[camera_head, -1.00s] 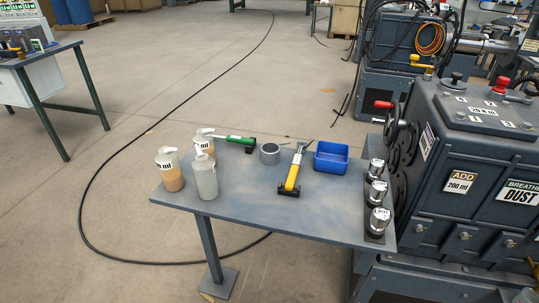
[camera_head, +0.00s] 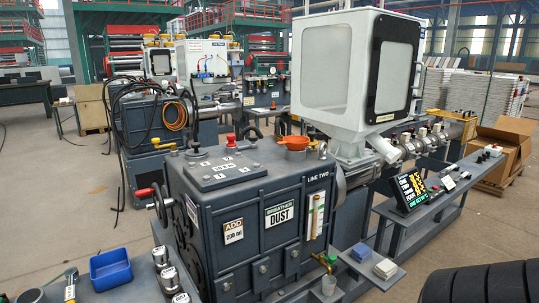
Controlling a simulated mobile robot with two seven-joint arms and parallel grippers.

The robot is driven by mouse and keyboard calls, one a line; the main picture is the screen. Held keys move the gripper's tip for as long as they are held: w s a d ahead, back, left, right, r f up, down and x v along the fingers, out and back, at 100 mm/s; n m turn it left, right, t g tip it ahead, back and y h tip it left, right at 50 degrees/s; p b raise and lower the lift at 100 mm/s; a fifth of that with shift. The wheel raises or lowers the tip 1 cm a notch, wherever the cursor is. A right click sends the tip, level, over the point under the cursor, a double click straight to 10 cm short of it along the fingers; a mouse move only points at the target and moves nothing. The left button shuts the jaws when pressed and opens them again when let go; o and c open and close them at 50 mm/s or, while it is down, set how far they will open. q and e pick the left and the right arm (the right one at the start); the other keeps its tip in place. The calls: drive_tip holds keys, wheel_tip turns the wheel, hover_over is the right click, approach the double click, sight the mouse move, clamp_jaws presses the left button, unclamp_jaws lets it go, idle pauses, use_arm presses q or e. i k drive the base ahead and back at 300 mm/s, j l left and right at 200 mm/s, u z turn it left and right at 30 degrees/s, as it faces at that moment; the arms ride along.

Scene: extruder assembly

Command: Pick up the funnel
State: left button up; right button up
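An orange funnel (camera_head: 296,143) sits on top of the dark grey gearbox housing (camera_head: 262,185), near its back right corner. Its wide rim faces up, and its lower part is hard to make out at this size. Neither of my grippers shows in the head view, so nothing is seen near the funnel or touching it.
A red knob (camera_head: 231,140) stands on the housing left of the funnel. A large pale hopper (camera_head: 345,125) rises just behind and to the right. A blue bin (camera_head: 110,269) and several metal-capped items are on the table at lower left. A small shelf (camera_head: 371,268) juts out in front.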

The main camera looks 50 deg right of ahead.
sight(293, 149)
drive_tip(key=z, duration=1.75)
drive_tip(key=u, duration=0.85)
drive_tip(key=l+u, duration=0.2)
drive_tip(key=u, duration=0.2)
drive_tip(key=l+u, duration=0.2)
drive_tip(key=u, duration=0.15)
drive_tip(key=k+l+u, duration=0.1)
drive_tip(key=u, duration=0.3)
drive_tip(key=k+l+u, duration=0.2)
drive_tip(key=l+u, duration=0.15)
drive_tip(key=k+l+u, duration=0.3)
drive_tip(key=l, duration=0.15)
drive_tip(key=k+l+u, duration=0.25)
drive_tip(key=k+l, duration=0.4)
